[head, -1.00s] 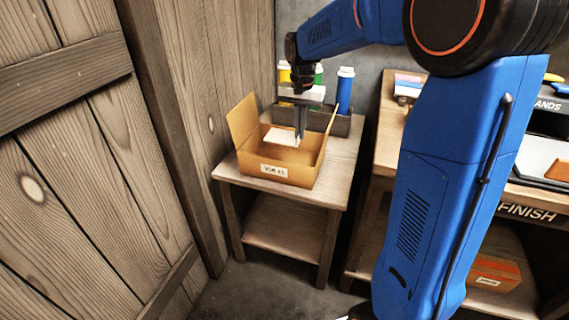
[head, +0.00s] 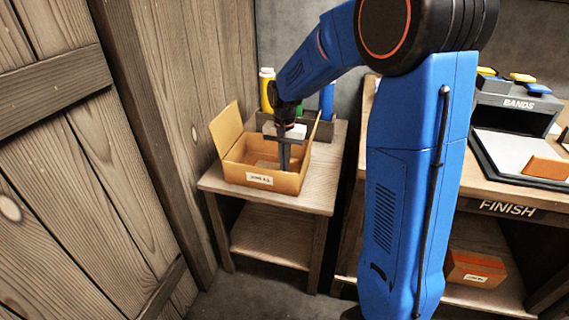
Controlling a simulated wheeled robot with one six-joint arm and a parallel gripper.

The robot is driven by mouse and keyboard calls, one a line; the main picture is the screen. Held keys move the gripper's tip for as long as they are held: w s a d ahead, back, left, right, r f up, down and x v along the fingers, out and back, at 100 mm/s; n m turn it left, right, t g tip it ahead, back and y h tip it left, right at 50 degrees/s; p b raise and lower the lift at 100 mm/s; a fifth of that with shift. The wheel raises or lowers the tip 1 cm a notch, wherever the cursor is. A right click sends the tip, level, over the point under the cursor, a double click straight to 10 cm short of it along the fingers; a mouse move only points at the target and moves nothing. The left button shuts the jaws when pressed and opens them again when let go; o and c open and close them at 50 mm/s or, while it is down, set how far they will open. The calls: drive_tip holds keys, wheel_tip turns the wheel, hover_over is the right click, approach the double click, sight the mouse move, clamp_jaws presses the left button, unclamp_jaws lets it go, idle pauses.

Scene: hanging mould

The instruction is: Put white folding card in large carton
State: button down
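The large carton (head: 262,180) is an open brown box with a white label on its front and its flaps raised. It stands on a small wooden table in the head view. My gripper (head: 285,165) points down into the carton, its fingertips below the level of the rim. The fingers look close together and edge-on, so I cannot tell whether they are open or shut. I cannot make out the white folding card clearly; the carton's inside is shaded and partly hidden by the front wall and my fingers.
Behind the carton, a dark caddy (head: 327,131) holds a yellow bottle (head: 267,90) and a blue bottle (head: 327,100). The wooden wall is close on the left. A bench marked FINISH (head: 508,209) stands right, with a bands box (head: 515,103) and a tray (head: 510,150).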

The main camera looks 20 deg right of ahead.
drive_tip(key=shift+f, duration=0.1)
drive_tip(key=c, duration=2)
unclamp_jaws()
wheel_tip(320, 180, up, 12)
drive_tip(key=shift+s+a, duration=0.1)
